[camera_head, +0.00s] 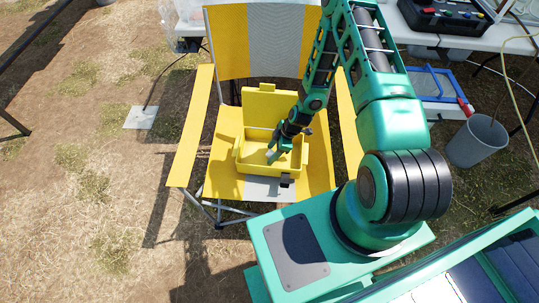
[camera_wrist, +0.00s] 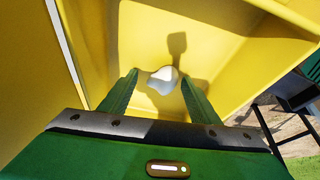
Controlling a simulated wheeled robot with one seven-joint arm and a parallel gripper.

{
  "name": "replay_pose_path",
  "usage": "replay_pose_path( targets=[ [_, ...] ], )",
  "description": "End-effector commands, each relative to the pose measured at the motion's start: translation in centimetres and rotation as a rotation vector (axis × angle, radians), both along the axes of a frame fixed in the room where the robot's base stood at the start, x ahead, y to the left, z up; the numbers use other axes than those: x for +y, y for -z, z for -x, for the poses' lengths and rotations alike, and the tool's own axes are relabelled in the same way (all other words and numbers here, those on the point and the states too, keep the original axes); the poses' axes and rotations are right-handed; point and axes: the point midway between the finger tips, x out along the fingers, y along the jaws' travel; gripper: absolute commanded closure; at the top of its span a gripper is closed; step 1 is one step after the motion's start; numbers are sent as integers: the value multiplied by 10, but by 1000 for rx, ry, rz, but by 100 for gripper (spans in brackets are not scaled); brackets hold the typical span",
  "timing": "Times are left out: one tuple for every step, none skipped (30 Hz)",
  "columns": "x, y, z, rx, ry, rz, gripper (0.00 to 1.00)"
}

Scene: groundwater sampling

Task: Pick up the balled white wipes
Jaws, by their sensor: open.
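The balled white wipes (camera_wrist: 164,80) lie on the floor of an open yellow case, ahead of and between my gripper's fingers in the wrist view. My gripper (camera_wrist: 160,88) is open, with its two green fingers apart and nothing held. In the head view my gripper (camera_head: 280,152) reaches down into the yellow case (camera_head: 240,166), which sits with its lid up on a yellow and grey folding chair (camera_head: 228,125). The wipes cannot be made out in the head view. Whether the fingertips touch the case floor is unclear.
The case walls and raised lid (camera_head: 262,104) stand close around my gripper. The chair's armrests (camera_head: 194,128) flank the case. A grey bin (camera_head: 477,141) and a blue-framed tray (camera_head: 433,82) are at right. A white table (camera_head: 455,38) is behind. Dry ground at left is mostly clear.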

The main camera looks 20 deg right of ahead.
Motion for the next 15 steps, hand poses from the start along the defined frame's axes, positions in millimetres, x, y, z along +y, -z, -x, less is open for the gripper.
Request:
replay_pose_path(
  targets=[
    [1,1,0,0,0,0,44],
    [1,2,0,0,0,0,44],
    [1,2,0,0,0,0,44],
    [1,2,0,0,0,0,44],
    [1,2,0,0,0,0,44],
    [1,1,0,0,0,0,44],
    [1,1,0,0,0,0,44],
    [1,1,0,1,0,0,49],
    [0,1,0,1,0,0,58],
    [0,1,0,1,0,0,65],
    [0,1,0,1,0,0,72],
    [0,1,0,1,0,1,82],
    [0,1,0,1,0,1,87],
    [0,1,0,1,0,1,87],
    [0,1,0,0,0,1,87]
  ],
)
